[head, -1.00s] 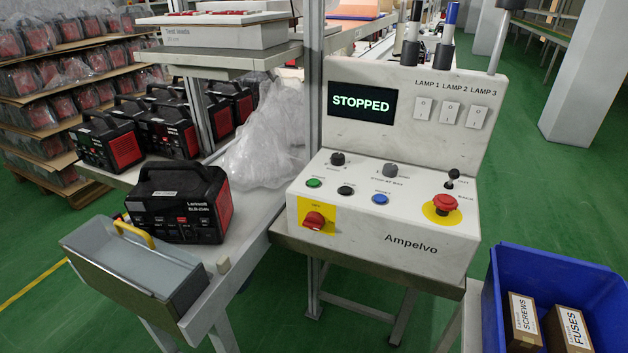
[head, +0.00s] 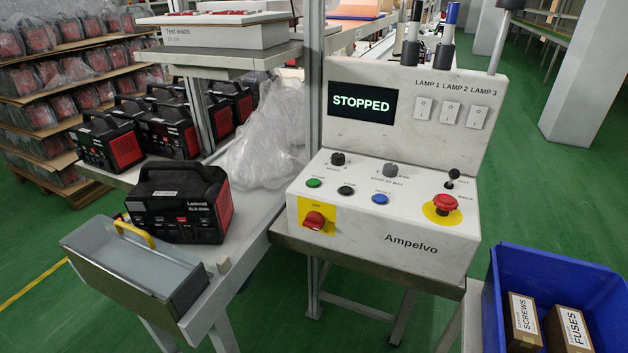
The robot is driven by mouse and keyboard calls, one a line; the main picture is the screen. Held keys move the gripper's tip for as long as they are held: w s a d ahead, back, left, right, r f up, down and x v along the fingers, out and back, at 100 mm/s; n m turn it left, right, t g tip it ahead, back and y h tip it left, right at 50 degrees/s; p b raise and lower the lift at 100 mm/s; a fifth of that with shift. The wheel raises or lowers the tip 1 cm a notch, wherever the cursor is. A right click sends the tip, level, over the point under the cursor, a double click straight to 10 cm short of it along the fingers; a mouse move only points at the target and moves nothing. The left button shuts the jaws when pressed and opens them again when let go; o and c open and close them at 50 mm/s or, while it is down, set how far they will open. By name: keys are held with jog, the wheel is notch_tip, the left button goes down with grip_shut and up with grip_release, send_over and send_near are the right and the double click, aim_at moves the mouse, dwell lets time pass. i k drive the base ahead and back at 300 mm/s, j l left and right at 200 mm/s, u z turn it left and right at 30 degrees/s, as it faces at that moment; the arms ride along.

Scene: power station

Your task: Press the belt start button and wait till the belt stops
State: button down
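The white control box (head: 395,215) marked Ampelvo stands on a grey table. Its display (head: 362,103) reads STOPPED. On its sloped top a green button (head: 314,183), a black button (head: 346,191) and a blue button (head: 380,199) sit in a row; their small labels are too blurred to read. A red mushroom button (head: 444,203) on a yellow disc is at the right. A red rotary switch (head: 314,219) on a yellow plate is on the front face. The belt cannot be clearly made out. My gripper is not in view.
A blue crate (head: 560,262) with boxes of screws and fuses is at the lower right. A post (head: 315,110) rises left of the control box.

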aim_at(313, 182)
jog(key=i+j+z, duration=0.1)
jog(key=j, duration=0.5)
jog(key=i+j+z, duration=0.1)
jog(key=i+j, duration=0.2)
jog(key=j, duration=0.35)
jog(key=i+j+z, duration=0.15)
jog(key=j, duration=0.5)
jog(key=i+j+z, duration=0.1)
jog(key=j, duration=0.55)
jog(key=i+j+z, duration=0.1)
jog(key=j, duration=0.55)
jog(key=i+j+z, duration=0.1)
jog(key=j, duration=0.6)
jog(key=i, duration=0.05)
